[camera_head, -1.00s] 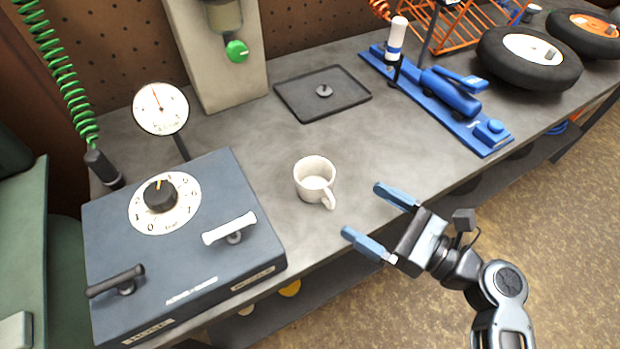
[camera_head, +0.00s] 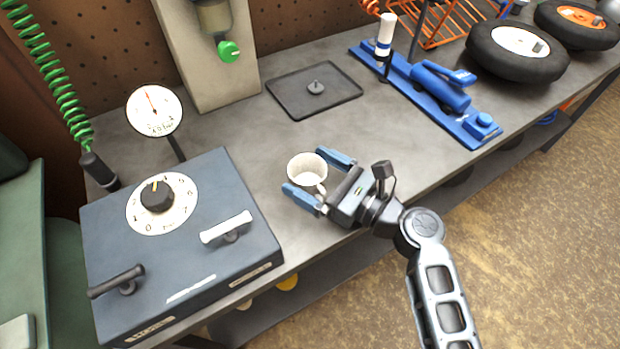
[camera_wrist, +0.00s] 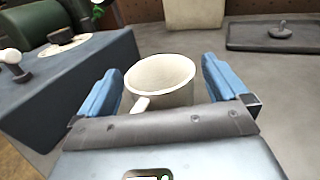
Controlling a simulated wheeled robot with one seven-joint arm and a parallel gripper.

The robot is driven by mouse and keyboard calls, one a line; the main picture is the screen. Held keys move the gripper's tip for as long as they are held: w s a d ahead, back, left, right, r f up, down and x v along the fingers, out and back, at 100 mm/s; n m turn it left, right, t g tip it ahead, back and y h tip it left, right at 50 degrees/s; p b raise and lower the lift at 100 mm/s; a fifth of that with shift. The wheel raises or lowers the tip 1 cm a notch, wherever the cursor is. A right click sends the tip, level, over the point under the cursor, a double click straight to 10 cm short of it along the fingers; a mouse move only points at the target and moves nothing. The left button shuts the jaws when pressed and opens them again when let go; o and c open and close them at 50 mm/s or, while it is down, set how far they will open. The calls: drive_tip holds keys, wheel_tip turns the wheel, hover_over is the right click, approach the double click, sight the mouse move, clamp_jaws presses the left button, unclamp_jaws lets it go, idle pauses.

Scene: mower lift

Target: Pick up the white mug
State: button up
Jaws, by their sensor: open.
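The white mug (camera_head: 305,168) stands upright on the grey workbench (camera_head: 225,140), right of the blue-grey control box. My gripper (camera_head: 312,176) is open, with one blue finger on each side of the mug. In the wrist view the mug (camera_wrist: 160,78) sits between the two spread fingers (camera_wrist: 162,88), with a gap on each side. Its handle points toward the gripper's palm, slightly left. The palm hides the lower part of the mug in the wrist view.
The control box (camera_head: 185,250) with a dial and two levers stands close on the left. A black tray (camera_head: 290,108) and a blue tool on a blue base (camera_head: 440,95) lie behind and right. Bare bench lies between mug and tray.

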drive_tip(key=shift+c, duration=0.4)
drive_tip(key=c, duration=1)
drive_tip(key=shift+r, duration=0.1)
